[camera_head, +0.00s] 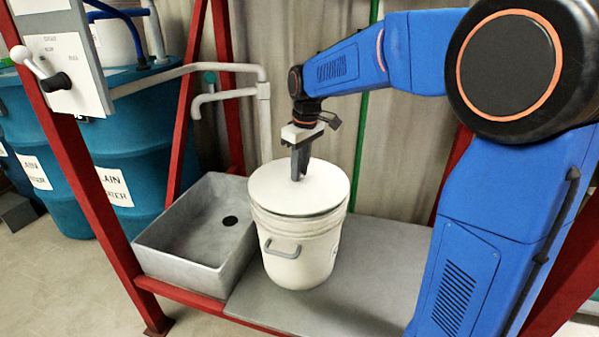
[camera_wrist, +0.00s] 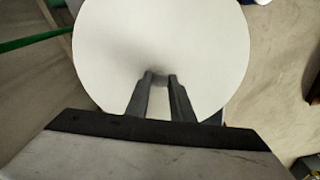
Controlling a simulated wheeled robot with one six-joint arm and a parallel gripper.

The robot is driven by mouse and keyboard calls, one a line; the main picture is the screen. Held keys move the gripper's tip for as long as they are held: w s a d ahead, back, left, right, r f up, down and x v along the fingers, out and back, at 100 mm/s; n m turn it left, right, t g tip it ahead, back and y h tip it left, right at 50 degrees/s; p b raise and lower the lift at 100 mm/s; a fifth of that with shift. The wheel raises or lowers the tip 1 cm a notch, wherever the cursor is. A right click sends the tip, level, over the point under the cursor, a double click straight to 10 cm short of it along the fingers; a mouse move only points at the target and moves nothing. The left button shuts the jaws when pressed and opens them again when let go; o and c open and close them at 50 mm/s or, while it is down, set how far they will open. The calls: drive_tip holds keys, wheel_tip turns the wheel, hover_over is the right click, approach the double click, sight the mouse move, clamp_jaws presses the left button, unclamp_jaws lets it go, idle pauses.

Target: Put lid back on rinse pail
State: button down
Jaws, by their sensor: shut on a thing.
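The white round lid (camera_head: 276,188) lies over the mouth of the white rinse pail (camera_head: 304,257) in the head view. I cannot tell whether it is fully seated. The pail stands upright and has a grey handle on its front. My gripper (camera_head: 297,177) points down at the middle of the lid and is shut on it, likely by a knob that the fingers hide. In the wrist view the lid (camera_wrist: 165,40) fills the upper middle, with both fingertips (camera_wrist: 160,76) close together on it. The pail is almost wholly hidden under the lid there.
The pail stands on a grey shelf (camera_head: 375,270) beside a grey sink basin (camera_head: 190,262) with a drain. A pipe spout (camera_head: 262,110) rises behind the pail. Red frame posts (camera_head: 85,190) and blue drums (camera_head: 135,150) are at left. The shelf right of the pail is clear.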

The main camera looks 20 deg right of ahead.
sight(303, 183)
drive_tip(key=shift+f, duration=0.4)
drive_tip(key=shift+f, duration=0.3)
drive_tip(key=c, duration=1.5)
unclamp_jaws()
drive_tip(key=shift+c, duration=0.2)
wheel_tip(303, 183, up, 12)
drive_tip(key=s+r, duration=0.1)
drive_tip(key=s+d+f+m+t, duration=0.1)
drive_tip(key=s+f, duration=0.4)
drive_tip(key=s, duration=0.5)
drive_tip(key=s+d+f+m+t, duration=0.1)
drive_tip(key=s+d+f+m, duration=0.2)
drive_tip(key=s, duration=0.8)
drive_tip(key=s+d+f+m+t, duration=0.1)
drive_tip(key=s+d+f+m, duration=0.2)
drive_tip(key=s+f, duration=0.4)
drive_tip(key=s, duration=0.4)
drive_tip(key=shift+t+h, duration=0.3)
drive_tip(key=shift+h, duration=0.1)
